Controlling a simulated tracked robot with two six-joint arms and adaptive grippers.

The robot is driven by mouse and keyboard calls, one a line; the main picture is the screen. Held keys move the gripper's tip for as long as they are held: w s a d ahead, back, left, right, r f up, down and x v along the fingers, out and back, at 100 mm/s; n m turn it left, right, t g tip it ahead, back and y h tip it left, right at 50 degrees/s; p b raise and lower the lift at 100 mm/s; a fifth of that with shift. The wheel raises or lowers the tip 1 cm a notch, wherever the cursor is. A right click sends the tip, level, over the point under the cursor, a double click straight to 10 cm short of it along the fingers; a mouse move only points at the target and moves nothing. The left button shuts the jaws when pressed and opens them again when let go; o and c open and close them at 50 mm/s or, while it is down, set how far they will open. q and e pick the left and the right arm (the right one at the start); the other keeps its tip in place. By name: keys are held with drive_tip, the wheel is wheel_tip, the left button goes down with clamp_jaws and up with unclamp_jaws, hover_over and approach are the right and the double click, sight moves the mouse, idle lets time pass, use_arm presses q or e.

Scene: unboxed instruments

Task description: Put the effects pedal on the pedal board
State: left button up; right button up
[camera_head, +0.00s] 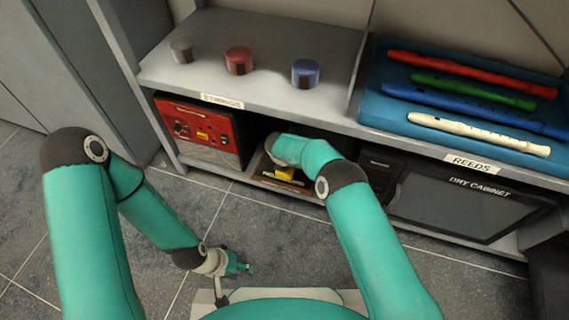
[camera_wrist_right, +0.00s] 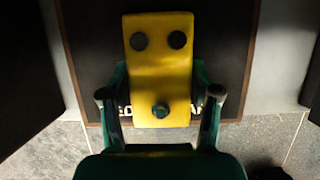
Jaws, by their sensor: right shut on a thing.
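The yellow effects pedal (camera_wrist_right: 160,70), with two dark knobs and a footswitch, fills the middle of the right wrist view. My right gripper (camera_wrist_right: 160,94) is shut on it, one finger along each long side. The dark pedal board (camera_wrist_right: 95,60) shows behind and around the pedal, its lettering partly covered. In the head view the pedal (camera_head: 284,174) shows below my right wrist, over the board (camera_head: 262,172) on the lower shelf. I cannot tell whether pedal and board touch. My left gripper (camera_head: 240,267) is low over the floor, away from the shelf, with nothing visible in it.
A red amplifier (camera_head: 200,132) stands left of the bay and a dry cabinet (camera_head: 465,205) right of it. The upper shelf (camera_head: 215,75) overhangs, with three round tins (camera_head: 238,61) and several recorders (camera_head: 470,75) on a blue mat. The tiled floor is clear.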

drive_tip(key=o, duration=1.4)
drive_tip(key=shift+a, duration=0.1)
